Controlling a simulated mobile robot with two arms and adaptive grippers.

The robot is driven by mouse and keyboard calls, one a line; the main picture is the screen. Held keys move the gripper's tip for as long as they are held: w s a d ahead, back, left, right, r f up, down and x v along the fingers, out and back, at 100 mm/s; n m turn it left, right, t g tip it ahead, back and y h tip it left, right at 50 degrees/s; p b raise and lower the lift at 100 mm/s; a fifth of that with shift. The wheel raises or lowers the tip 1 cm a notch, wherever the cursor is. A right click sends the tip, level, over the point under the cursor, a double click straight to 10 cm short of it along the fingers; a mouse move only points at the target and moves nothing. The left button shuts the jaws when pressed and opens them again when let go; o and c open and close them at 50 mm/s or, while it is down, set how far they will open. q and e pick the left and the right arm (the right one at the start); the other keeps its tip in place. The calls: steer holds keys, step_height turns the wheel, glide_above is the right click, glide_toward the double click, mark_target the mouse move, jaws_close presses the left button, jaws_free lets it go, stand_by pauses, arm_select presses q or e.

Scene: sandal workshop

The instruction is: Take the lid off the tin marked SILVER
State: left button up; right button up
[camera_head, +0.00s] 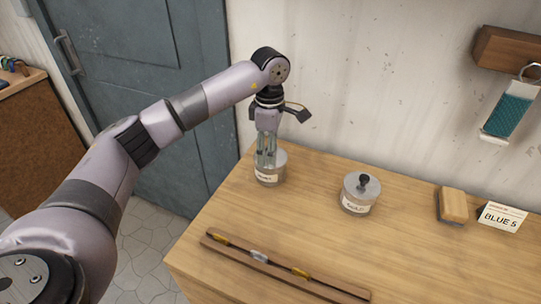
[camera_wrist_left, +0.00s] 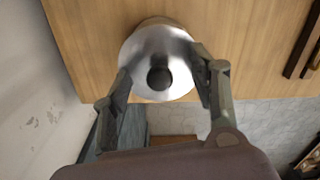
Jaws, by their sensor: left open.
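My left gripper (camera_head: 266,162) points straight down over a round metal tin (camera_head: 270,179) near the back left corner of the bench. The tin's label is too small to read surely. Its lid is on, and in the left wrist view the pale lid (camera_wrist_left: 158,45) has a dark round knob (camera_wrist_left: 159,78). My left gripper is open in that view (camera_wrist_left: 160,70), one finger on each side of the knob, apart from it. A second tin (camera_head: 357,205) stands to the right, lidded, with a black knob; its label is unclear too. My right gripper is out of view.
The wooden bench (camera_head: 290,222) has a long strip (camera_head: 285,268) with several small metallic pieces near its front edge. A wooden block (camera_head: 453,206) and a card marked BLUE S (camera_head: 501,216) lie right. A teal tag (camera_head: 508,113) hangs on the wall. The bench between the tins is clear.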

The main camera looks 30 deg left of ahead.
arm_select(q)
steer(key=shift+s, duration=0.1)
jaws_close()
stand_by(0.4)
